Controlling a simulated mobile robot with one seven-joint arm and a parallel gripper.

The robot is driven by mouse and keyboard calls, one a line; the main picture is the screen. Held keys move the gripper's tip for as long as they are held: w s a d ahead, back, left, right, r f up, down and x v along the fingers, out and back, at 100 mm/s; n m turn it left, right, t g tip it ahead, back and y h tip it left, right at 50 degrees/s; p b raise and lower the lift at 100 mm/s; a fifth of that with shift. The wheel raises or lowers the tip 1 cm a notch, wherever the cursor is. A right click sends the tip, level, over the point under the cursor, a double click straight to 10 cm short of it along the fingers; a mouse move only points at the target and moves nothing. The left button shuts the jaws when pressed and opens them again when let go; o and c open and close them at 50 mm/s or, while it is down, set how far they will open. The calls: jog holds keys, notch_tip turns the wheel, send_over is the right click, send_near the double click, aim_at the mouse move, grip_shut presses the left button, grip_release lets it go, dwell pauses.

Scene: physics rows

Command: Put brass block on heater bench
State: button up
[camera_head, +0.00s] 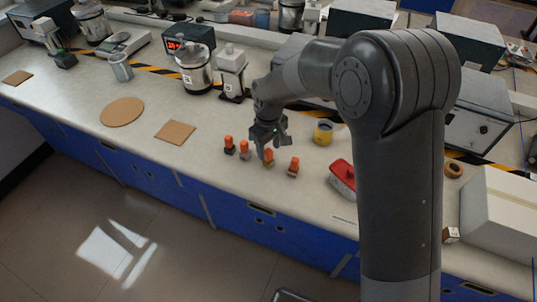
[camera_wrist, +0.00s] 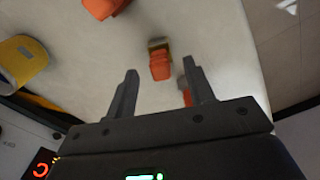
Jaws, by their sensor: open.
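Several small blocks with orange tops stand in a row on the pale bench top. The brass block (camera_head: 268,161) appears to be the one with a yellowish base, third from the left. In the wrist view the brass block (camera_wrist: 158,44) shows its orange top and brass-coloured base just beyond the gap between my fingers. My gripper (camera_head: 267,146) is open and empty, close above the brass block and partly overlapping it in the head view. I cannot tell for sure which part is the heater bench; a red-digit instrument (camera_head: 188,40) stands at the back.
Neighbouring blocks (camera_head: 229,145) (camera_head: 244,149) (camera_head: 293,167) stand close on both sides. A yellow tin (camera_head: 323,132) and a red-topped item (camera_head: 342,176) are to the right. Cork mats (camera_head: 175,132) (camera_head: 122,112) lie left, with free bench between. Jars and instruments line the back.

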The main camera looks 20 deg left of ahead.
aim_at(269, 150)
notch_tip(269, 150, up, 8)
jog(key=shift+f, duration=0.25)
jog(key=shift+r, duration=0.1)
jog(key=s+d+r+m+t, duration=0.1)
jog(key=d+r+m, duration=0.1)
jog(key=d+r, duration=0.45)
jog(key=s+d+r+m+t, duration=0.1)
jog(key=d+r+m, duration=0.15)
jog(key=d, duration=0.65)
jog(key=s+d+r+m+t, duration=0.1)
jog(key=d+r+m, duration=0.1)
jog(key=d+r, duration=0.4)
jog(key=s+d+m+t, duration=0.2)
jog(key=s+d+m, duration=0.5)
jog(key=s+d, duration=0.8)
jog(key=shift+d+t, duration=0.3)
jog(key=shift+d, duration=0.7)
